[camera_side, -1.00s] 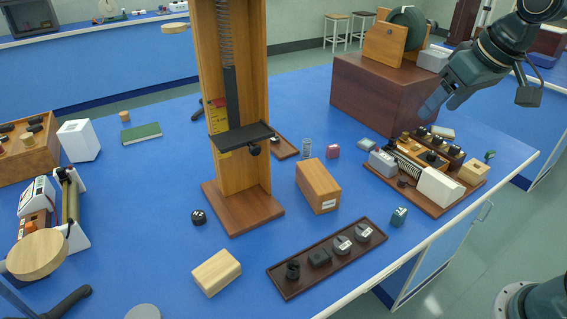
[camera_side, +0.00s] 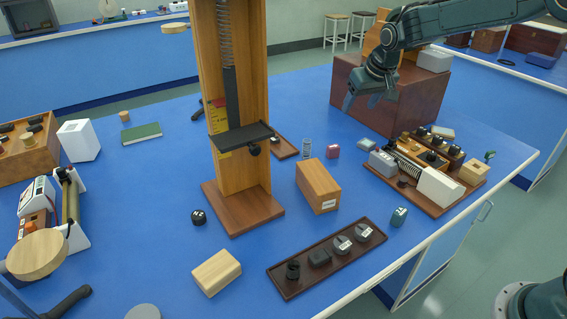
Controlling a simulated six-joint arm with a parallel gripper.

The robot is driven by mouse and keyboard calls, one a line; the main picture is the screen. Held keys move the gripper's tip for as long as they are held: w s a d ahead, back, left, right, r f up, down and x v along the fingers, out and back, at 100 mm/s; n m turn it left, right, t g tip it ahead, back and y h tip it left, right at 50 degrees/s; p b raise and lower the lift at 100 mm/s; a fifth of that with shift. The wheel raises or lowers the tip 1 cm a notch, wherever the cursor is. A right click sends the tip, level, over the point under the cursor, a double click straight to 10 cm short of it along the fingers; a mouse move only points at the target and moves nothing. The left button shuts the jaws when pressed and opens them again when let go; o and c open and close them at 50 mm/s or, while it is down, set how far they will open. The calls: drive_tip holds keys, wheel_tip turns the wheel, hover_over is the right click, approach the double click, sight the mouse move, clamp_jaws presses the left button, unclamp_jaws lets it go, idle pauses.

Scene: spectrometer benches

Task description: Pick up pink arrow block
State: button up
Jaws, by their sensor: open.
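A small pink block (camera_side: 333,151) sits on the blue bench, right of the coil spring and behind the wooden box. Its arrow marking is too small to make out. My gripper (camera_side: 360,103) is open and empty, with its fingers pointing down. It hangs in the air above and to the right of the pink block in the picture, in front of the dark red wooden box. Nothing hides the pink block.
A tall wooden spring stand (camera_side: 237,120) rises left of the pink block. A wooden box (camera_side: 318,187) stands in front of it, and a small coil (camera_side: 307,148) close left. A circuit board (camera_side: 402,196) with components lies right. A large brown box (camera_side: 418,98) stands behind.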

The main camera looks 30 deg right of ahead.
approach(334, 146)
drive_tip(key=v, duration=0.4)
drive_tip(key=shift+w+a+f+m, duration=0.1)
drive_tip(key=shift+w+f+m, duration=0.1)
drive_tip(key=shift+f+m, duration=0.15)
drive_tip(key=shift+f+g, duration=0.15)
drive_tip(key=shift+g, duration=0.15)
drive_tip(key=shift+x, duration=4.1)
drive_tip(key=shift+w, duration=0.2)
drive_tip(key=shift+x, duration=2.6)
drive_tip(key=shift+w, duration=0.1)
drive_tip(key=c, duration=1.1)
